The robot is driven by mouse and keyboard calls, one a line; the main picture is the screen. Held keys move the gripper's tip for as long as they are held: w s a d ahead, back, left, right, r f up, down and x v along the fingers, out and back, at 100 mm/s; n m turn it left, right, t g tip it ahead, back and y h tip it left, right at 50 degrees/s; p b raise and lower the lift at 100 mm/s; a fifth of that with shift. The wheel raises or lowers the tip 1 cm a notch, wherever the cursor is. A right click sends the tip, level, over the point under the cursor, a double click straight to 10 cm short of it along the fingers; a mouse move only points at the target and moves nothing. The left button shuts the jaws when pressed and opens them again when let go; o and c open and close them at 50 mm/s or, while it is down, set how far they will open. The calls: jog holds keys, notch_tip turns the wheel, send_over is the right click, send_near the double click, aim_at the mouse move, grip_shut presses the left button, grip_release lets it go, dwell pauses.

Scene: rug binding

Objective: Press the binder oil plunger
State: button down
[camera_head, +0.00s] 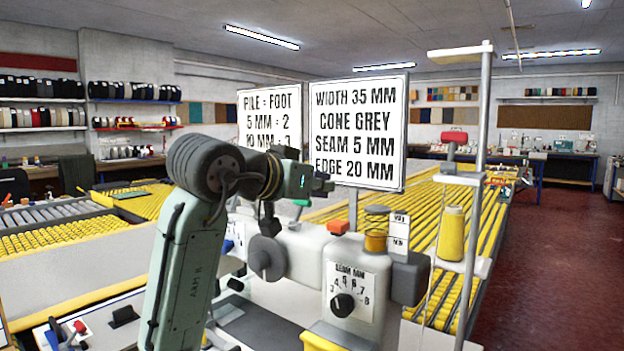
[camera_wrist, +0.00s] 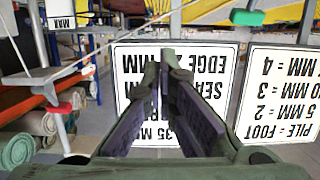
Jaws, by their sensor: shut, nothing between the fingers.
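The binder machine (camera_head: 310,258) stands in front of me, with a white body and a seam dial (camera_head: 344,303) on its face. An amber oil cup (camera_head: 376,241) with a dark top stands upright on it; I take this for the oiler with the plunger. An orange-red button (camera_head: 338,227) sits to its left. My gripper (camera_head: 328,183) is above and left of both, apart from them, in front of the signs. In the wrist view my gripper (camera_wrist: 168,58) has its fingers together and empty. I cannot pick out the oil cup there.
Two signs, a large one (camera_head: 357,130) and a smaller one (camera_head: 269,117), stand behind my gripper. A thread stand (camera_head: 480,150) with a yellow cone (camera_head: 451,232) rises right of the oil cup. Yellow roller tables (camera_head: 330,214) lie behind. Red floor (camera_head: 550,240) is clear at right.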

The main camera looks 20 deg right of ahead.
aim_at(342, 222)
jog(key=w+d+f+p, duration=0.1)
jog(key=f, duration=0.1)
jog(key=w+d+f+p, duration=0.1)
jog(key=w+d+f, duration=0.1)
jog(key=shift+d, duration=0.3)
jog(key=shift+f, duration=0.6)
jog(key=shift+s+f+b, duration=0.1)
jog(key=shift+f+b, duration=0.55)
jog(key=shift+f, duration=0.65)
notch_tip(342, 222, up, 5)
jog(key=shift+s+d+f+p, duration=0.1)
jog(key=shift+d+f+p, duration=0.05)
jog(key=shift+p, duration=0.6)
jog(key=b+v, duration=0.3)
jog(key=v, duration=0.7)
